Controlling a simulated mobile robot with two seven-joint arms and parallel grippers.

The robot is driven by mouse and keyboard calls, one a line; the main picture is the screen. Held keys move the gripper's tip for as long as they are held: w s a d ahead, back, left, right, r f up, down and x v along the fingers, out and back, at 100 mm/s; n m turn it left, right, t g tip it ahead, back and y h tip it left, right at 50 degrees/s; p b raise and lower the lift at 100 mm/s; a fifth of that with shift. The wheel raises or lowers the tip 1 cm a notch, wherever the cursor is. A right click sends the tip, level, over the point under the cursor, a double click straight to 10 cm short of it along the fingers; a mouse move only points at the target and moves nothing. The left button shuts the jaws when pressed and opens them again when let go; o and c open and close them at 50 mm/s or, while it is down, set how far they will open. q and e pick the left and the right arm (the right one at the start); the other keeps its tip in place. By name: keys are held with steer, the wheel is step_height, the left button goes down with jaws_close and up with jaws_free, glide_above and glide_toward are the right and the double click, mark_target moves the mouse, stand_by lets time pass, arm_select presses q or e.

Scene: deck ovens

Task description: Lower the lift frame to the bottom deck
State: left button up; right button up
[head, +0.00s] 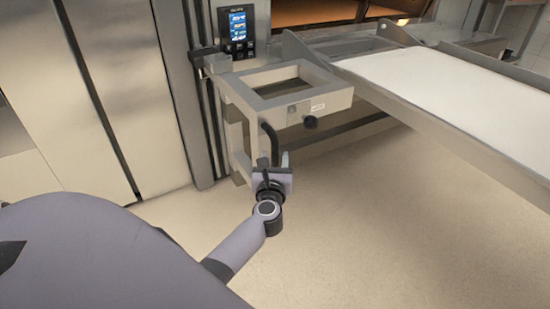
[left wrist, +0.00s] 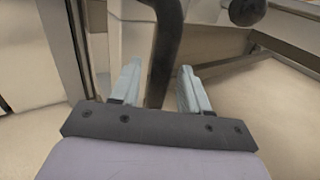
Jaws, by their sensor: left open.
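The lift frame (head: 258,103) is a grey metal carriage with a square opening, mounted on a vertical rail at the left of the oven. A black bar handle (head: 268,134) hangs at its front and shows in the left wrist view (left wrist: 166,42). My left gripper (head: 273,162) is open at the handle's lower part. In the left wrist view its two pale fingers (left wrist: 157,90) stand on either side of the dark bar, with gaps visible. A black knob (head: 310,122) sits on the frame's front edge, right of the handle. My right gripper is out of view.
A loader with a white belt (head: 450,90) extends to the right at about the frame's height. A control panel (head: 237,28) with a lit screen is above the frame. Steel doors (head: 80,80) stand at the left. The floor (head: 370,220) in front is clear.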

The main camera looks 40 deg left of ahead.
arm_select(q)
steer(key=p+v, duration=0.1)
steer(key=v, duration=0.4)
steer(key=shift+s+d, duration=0.35)
steer(key=shift+s, duration=0.25)
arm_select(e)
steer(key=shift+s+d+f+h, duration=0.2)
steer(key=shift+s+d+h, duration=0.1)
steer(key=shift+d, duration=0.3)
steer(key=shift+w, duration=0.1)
